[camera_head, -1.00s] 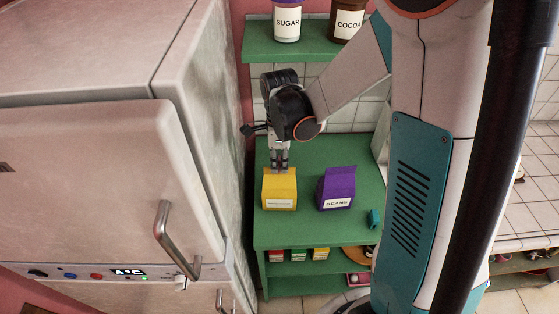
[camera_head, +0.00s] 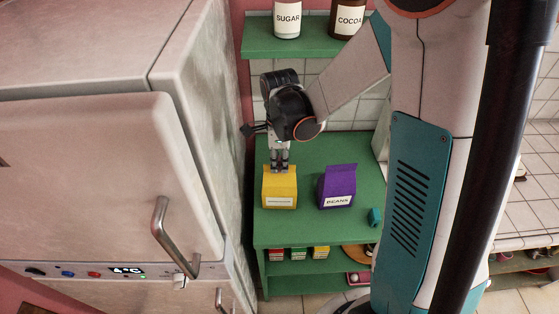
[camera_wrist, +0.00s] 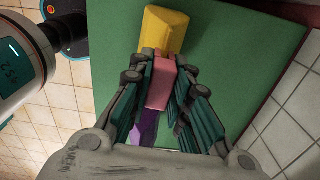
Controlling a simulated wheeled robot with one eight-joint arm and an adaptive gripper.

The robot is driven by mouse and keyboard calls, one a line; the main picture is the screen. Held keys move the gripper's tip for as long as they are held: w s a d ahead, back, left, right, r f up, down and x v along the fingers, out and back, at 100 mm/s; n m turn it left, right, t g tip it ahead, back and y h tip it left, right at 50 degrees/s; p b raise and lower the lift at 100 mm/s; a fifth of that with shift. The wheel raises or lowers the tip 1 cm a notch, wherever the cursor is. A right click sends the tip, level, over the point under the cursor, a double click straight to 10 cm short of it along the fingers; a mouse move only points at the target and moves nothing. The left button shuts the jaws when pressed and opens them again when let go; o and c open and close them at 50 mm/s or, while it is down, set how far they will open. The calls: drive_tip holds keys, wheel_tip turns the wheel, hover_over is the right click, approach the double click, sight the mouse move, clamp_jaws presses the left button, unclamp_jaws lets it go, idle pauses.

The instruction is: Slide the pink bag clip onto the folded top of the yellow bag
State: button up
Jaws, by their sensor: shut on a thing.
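The yellow bag (camera_head: 279,188) stands upright on the green counter, and it also shows at the top of the wrist view (camera_wrist: 166,30). My gripper (camera_head: 279,165) points down at the top of the bag. In the wrist view my gripper (camera_wrist: 160,88) is shut on the pink bag clip (camera_wrist: 160,82), which lies between the dark teal fingers. The clip's far end meets or overlaps the yellow bag's edge in that view; I cannot tell whether they touch. In the head view the clip is not discernible, and the fingers cover part of the bag's folded top.
A purple bag (camera_head: 337,187) labelled BEANS stands right of the yellow bag. A shelf (camera_head: 305,48) with jars is above. The fridge (camera_head: 110,180) is close on the left.

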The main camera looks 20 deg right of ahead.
drive_tip(key=o, duration=0.9)
drive_tip(key=shift+c, duration=0.2)
drive_tip(key=shift+r, duration=0.1)
wheel_tip(320, 180, up, 12)
drive_tip(key=s+f+n+t+b, duration=0.2)
drive_tip(key=s+n+t+b, duration=0.5)
drive_tip(key=s+n, duration=0.8)
drive_tip(key=n+b, duration=0.1)
drive_tip(key=n, duration=0.6)
drive_tip(key=shift+f, duration=0.3)
